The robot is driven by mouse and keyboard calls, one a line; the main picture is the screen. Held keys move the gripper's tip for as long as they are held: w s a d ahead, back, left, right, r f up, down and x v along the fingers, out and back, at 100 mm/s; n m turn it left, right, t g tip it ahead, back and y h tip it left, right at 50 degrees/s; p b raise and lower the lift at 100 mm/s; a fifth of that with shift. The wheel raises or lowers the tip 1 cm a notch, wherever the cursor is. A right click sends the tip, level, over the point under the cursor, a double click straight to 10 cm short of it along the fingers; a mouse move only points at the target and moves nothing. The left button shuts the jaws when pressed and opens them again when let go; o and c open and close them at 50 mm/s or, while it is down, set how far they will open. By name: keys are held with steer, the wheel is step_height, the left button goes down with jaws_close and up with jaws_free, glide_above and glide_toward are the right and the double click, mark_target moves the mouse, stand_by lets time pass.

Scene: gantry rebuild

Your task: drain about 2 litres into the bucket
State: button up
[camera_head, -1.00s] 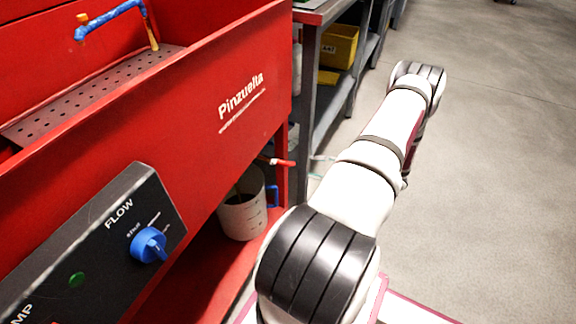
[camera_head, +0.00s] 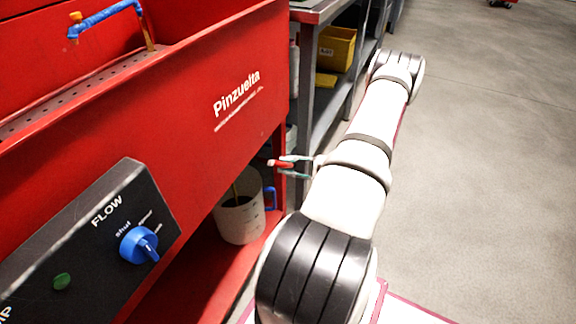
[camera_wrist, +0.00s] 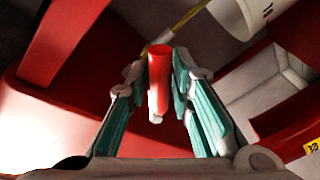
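The white bucket (camera_head: 239,220) with dark marks and a blue handle stands on the red lower shelf under the washer. Something dark shows inside it, with a thin yellowish line above. Its edge also shows at the top of the wrist view (camera_wrist: 245,14). A small red lever (camera_head: 273,163) sticks out beside the washer's leg, above the bucket. In the wrist view the red lever (camera_wrist: 160,66) lies between my fingers. My gripper (camera_wrist: 166,76) is open around it, with gaps on both sides. In the head view my gripper (camera_head: 290,166) reaches the lever from the right.
The red washer (camera_head: 200,140) fills the left, with a perforated tray and blue spout (camera_head: 108,18). Its black panel has a blue FLOW knob (camera_head: 138,244). A grey shelf rack (camera_head: 308,60) with a yellow bin (camera_head: 337,48) stands behind. The floor at right is clear.

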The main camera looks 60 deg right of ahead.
jaws_close()
steer(key=r+n+p, duration=0.1)
steer(key=d+n+p, duration=0.1)
steer(key=r+n+g+p, duration=0.1)
steer(key=shift+d+r+h, duration=0.25)
steer(key=shift+r+h, duration=0.05)
steer(key=shift+w+d+r+n+h+p, duration=0.1)
steer(key=shift+d+r+n+h+p, duration=0.1)
steer(key=shift+r+n+p, duration=0.3)
steer(key=shift+d+r+n+h+p, duration=0.1)
steer(key=shift+r+n+h+p, duration=0.15)
steer(key=shift+n+p, duration=0.45)
steer(key=shift+r+n+g+p, duration=0.3)
steer(key=shift+r+n+p, duration=0.55)
steer(key=shift+n, duration=0.25)
steer(key=o, duration=0.6)
jaws_free()
